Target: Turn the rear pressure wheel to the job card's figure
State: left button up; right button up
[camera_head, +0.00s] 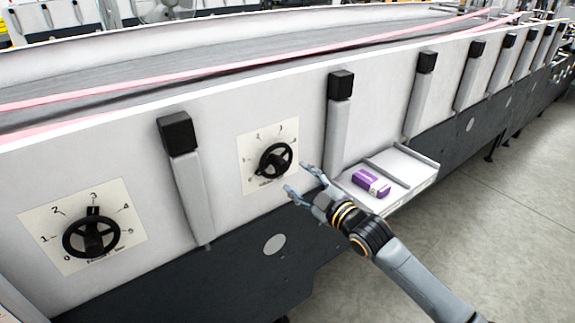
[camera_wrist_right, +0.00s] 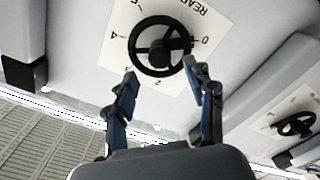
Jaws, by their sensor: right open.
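The rear pressure wheel (camera_head: 275,161) is a black spoked handwheel on a cream dial plate (camera_head: 249,150) on the machine's side panel. My right gripper (camera_head: 299,180) is open and empty, just right of and below the wheel in the head view. In the wrist view its fingers (camera_wrist_right: 159,72) point at the wheel's near rim, seemingly apart from it. No job card is readable here.
A second black handwheel (camera_head: 91,238) on a 0-to-5 dial is at the left. Grey posts with black caps (camera_head: 180,133) flank the rear dial. A shelf (camera_head: 418,173) holding a purple box (camera_head: 371,183) juts out on the right. The floor (camera_head: 480,225) is clear.

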aim_at(285, 169)
jog(key=x, duration=0.4)
jog(key=shift+r+p, duration=0.15)
jog(key=shift+p, duration=0.2)
jog(key=shift+w+a, duration=0.4)
jog(key=shift+w, duration=0.15)
grip_shut()
pick_arm(q)
jog(key=shift+w+d+r, duration=0.25)
jog(key=shift+w+r, duration=0.45)
jog(key=shift+w, duration=0.25)
